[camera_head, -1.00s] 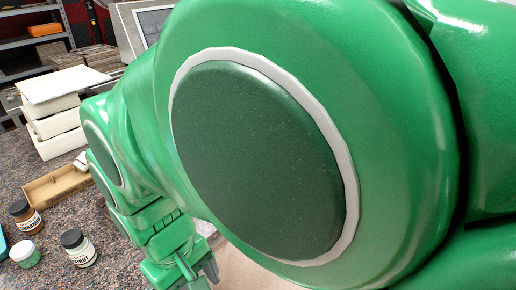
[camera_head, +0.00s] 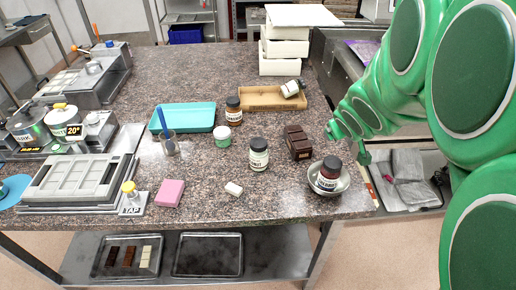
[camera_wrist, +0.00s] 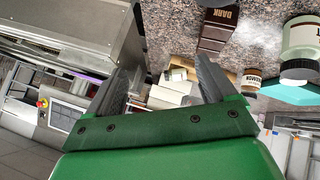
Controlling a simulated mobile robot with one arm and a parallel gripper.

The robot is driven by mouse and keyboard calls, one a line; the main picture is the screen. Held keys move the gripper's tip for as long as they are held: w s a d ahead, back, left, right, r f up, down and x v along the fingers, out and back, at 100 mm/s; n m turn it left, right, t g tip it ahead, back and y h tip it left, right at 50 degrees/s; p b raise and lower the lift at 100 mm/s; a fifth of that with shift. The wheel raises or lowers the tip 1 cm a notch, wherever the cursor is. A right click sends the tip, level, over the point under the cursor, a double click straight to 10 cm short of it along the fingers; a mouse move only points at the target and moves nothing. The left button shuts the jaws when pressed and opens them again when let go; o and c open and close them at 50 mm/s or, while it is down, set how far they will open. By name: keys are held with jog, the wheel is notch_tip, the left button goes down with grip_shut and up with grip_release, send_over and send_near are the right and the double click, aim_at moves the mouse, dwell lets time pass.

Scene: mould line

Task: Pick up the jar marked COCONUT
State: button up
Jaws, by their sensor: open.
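A jar with a dark lid and pale contents (camera_head: 258,158) stands upright on the granite counter, right of a green jar; its small label appears to end in "NUT". In the wrist view a pale jar (camera_wrist: 301,42) shows upside down at the right edge, its label partly cut off; it looks like the same one. My gripper (camera_wrist: 163,82) has its two fingers spread with nothing held. In the head view my gripper (camera_head: 364,158) hangs by the counter's right edge, right of the jar and apart from it.

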jog(key=w+a+f+n+t+y, duration=0.2)
jog(key=w+a+n+y, duration=0.2)
jog(key=w+a, duration=0.2)
jog(key=n+g+y, duration=0.3)
jog(key=n+y, duration=0.1)
jog(key=y, duration=0.6)
send_near(262, 144)
jog(key=shift+x, duration=2.7)
jog(key=shift+x, duration=3.85)
jog(key=shift+d+f, duration=0.15)
jog(key=c, duration=1.3)
jog(key=shift+o, duration=0.2)
